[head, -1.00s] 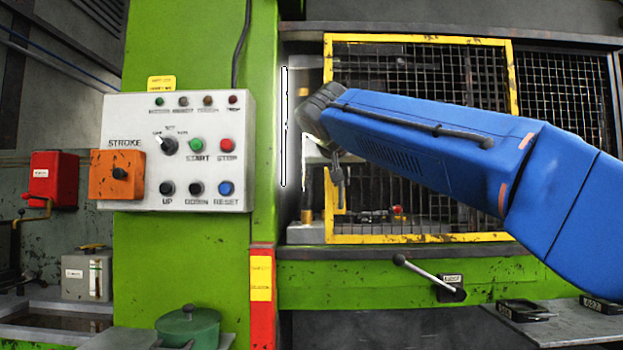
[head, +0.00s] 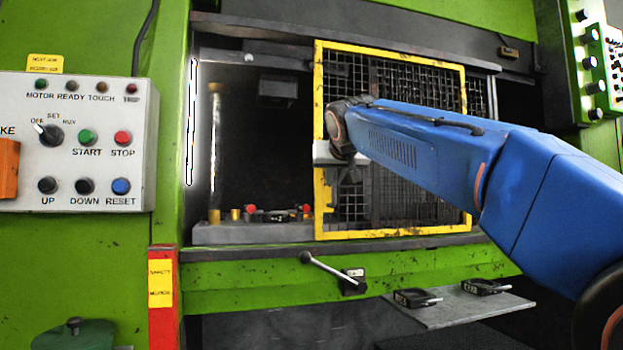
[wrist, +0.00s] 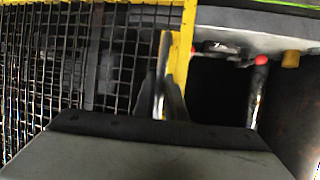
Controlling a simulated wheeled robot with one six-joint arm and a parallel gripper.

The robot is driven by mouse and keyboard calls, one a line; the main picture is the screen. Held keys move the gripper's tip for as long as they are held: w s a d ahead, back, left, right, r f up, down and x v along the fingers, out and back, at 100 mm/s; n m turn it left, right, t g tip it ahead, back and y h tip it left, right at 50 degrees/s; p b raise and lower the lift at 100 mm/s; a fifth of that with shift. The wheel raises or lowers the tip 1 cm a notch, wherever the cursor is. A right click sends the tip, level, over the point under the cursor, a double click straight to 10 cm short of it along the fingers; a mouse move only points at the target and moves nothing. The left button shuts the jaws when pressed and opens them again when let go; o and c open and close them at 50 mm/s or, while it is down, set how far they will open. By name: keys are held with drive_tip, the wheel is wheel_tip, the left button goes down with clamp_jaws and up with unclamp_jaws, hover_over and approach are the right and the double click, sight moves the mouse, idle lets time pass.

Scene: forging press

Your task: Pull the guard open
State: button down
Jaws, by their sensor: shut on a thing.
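The guard (head: 322,85) is a yellow-framed black mesh panel on the press front. It stands toward the right of the press opening, and the left part of the opening is uncovered. My gripper (head: 348,173) is at the guard's left edge, partly hidden by my wrist. In the wrist view the guard (wrist: 188,40) shows its yellow edge post, and my gripper (wrist: 168,98) is shut on a thin yellowish upright bar, seemingly the guard's handle, beside that post. The grip itself is blurred.
Through the uncovered opening (head: 265,150) a bed with red and brass-coloured parts shows. A control panel (head: 85,145) is on the left column. A lever (head: 330,270) juts out below the guard. A shelf (head: 455,305) with dark tools is at lower right.

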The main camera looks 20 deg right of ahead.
drive_tip(key=d, duration=1)
drive_tip(key=shift+s+d+r, duration=0.1)
drive_tip(key=shift+s+d, duration=0.05)
drive_tip(key=shift+d, duration=0.15)
drive_tip(key=c, duration=1.8)
unclamp_jaws()
drive_tip(key=v, duration=1.7)
drive_tip(key=shift+s+a, duration=0.1)
drive_tip(key=shift+s, duration=0.15)
